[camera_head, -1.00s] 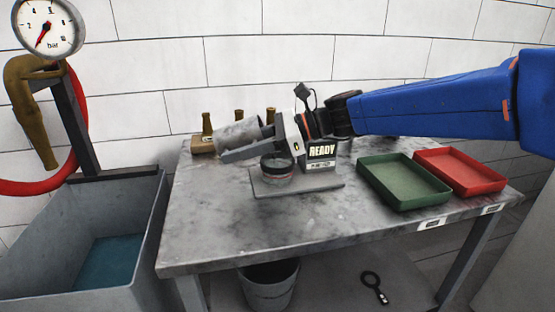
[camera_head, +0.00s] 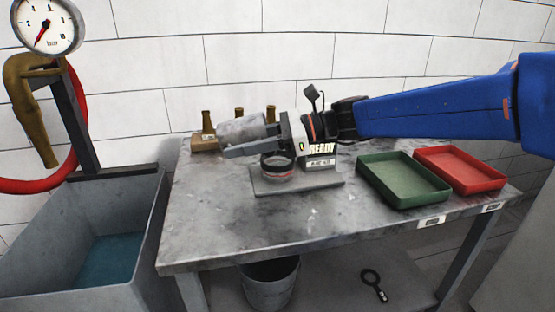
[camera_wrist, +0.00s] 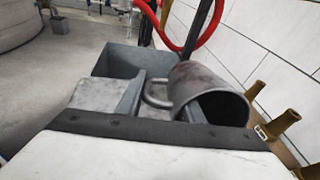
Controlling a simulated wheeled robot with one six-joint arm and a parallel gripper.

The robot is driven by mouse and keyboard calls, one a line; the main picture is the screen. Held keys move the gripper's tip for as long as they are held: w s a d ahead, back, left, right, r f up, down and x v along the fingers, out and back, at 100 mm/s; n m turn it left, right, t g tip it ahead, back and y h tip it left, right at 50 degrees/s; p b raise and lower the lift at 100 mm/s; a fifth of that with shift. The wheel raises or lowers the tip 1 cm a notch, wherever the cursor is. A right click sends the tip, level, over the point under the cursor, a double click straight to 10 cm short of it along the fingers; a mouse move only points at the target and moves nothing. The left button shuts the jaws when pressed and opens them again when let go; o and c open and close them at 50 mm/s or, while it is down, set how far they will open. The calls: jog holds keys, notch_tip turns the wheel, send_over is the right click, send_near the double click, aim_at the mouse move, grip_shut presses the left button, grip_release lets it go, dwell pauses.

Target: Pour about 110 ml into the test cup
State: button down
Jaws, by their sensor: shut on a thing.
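My gripper (camera_head: 258,148) is shut on a grey metal jug (camera_head: 240,131) above the table. In the wrist view the jug (camera_wrist: 193,82) lies tipped well over, with its handle (camera_wrist: 155,94) at the jaws and its dark mouth facing the lower right. The test cup (camera_head: 277,170), clear with a dark rim and a reddish band, stands on a grey base plate (camera_head: 308,186) just below my gripper. I cannot see any stream or how much liquid is in the cup. The tester's display (camera_head: 322,149) reads READY, partly covered by my gripper.
A wooden block with several brass nozzles (camera_head: 207,125) stands at the back left. A green tray (camera_head: 403,198) and a red tray (camera_head: 460,185) sit on the right. A water tank (camera_head: 70,270) is left of the table, and a bucket (camera_head: 270,292) is underneath.

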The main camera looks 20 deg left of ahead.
jog(key=shift+w+d+r+y, duration=0.15)
jog(key=shift+d+r+y, duration=0.15)
jog(key=shift+y, duration=0.2)
jog(key=h, duration=0.1)
jog(key=a+h, duration=0.1)
jog(key=h, duration=0.1)
jog(key=shift+s+a+f+t, duration=0.3)
jog(key=shift+s+f+t, duration=0.05)
jog(key=shift+f+t, duration=0.05)
jog(key=shift+h, duration=0.3)
jog(key=shift+f+t+h, duration=0.4)
jog(key=shift+f+h, duration=0.3)
jog(key=shift+h, duration=0.2)
jog(key=shift+f, duration=0.1)
dwell(0.9)
